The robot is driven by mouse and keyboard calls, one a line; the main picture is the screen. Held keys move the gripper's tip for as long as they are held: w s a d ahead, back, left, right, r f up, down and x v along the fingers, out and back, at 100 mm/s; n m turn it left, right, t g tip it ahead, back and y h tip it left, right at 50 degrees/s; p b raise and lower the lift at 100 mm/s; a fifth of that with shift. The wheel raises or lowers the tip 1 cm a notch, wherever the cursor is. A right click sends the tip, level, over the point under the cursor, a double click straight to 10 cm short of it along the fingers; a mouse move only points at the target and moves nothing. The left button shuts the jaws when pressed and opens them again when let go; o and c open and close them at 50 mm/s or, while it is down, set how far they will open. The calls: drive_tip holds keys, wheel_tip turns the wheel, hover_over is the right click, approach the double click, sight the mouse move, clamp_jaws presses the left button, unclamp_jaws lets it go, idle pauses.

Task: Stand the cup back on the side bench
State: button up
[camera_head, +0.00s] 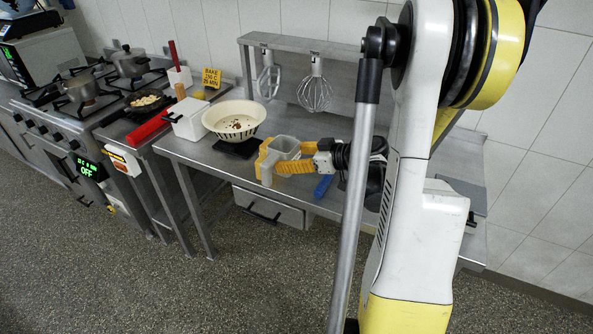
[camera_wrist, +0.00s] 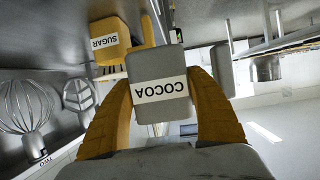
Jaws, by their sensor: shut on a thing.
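The grey cup (camera_head: 287,146) is held in front of my gripper (camera_head: 287,158), over the front part of the metal side bench (camera_head: 222,165). In the wrist view the cup (camera_wrist: 160,110) sits between the two yellow fingers, with a COCOA label and a grey handle-like part to its right. That view is upside down, so the cup looks roughly upright. My gripper (camera_wrist: 162,100) is shut on it. Whether its base touches the bench is unclear. A yellow container labelled SUGAR (camera_wrist: 108,52) is just beyond it; a yellow part (camera_head: 262,154) shows there in the head view.
A cream bowl (camera_head: 234,118) stands left of the cup on a dark scale-like base. A white box (camera_head: 187,120) is farther left. A blue item (camera_head: 323,187) lies near the bench's front edge. A whisk (camera_head: 315,94) hangs behind. The stove (camera_head: 85,100) is at far left.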

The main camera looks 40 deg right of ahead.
drive_tip(key=w+d+f+b, duration=0.1)
drive_tip(key=w+d+f, duration=0.1)
drive_tip(key=d, duration=0.1)
drive_tip(key=w+d+f+b, duration=0.1)
drive_tip(key=d+f+b, duration=0.1)
drive_tip(key=d+f, duration=0.1)
drive_tip(key=w+d+f+b, duration=0.1)
drive_tip(key=w+d+f, duration=0.1)
drive_tip(key=d, duration=0.2)
drive_tip(key=shift+w+d+f, duration=0.15)
drive_tip(key=shift+w+f, duration=0.1)
drive_tip(key=shift+w, duration=0.1)
wheel_tip(320, 180, down, 2)
drive_tip(key=shift+f+b, duration=0.25)
drive_tip(key=shift+b, duration=0.7)
drive_tip(key=shift+s+f, duration=0.1)
drive_tip(key=shift+f, duration=0.15)
drive_tip(key=shift+f+b, duration=0.3)
drive_tip(key=shift+b, duration=0.05)
drive_tip(key=o, duration=1.2)
drive_tip(key=shift+r, duration=0.1)
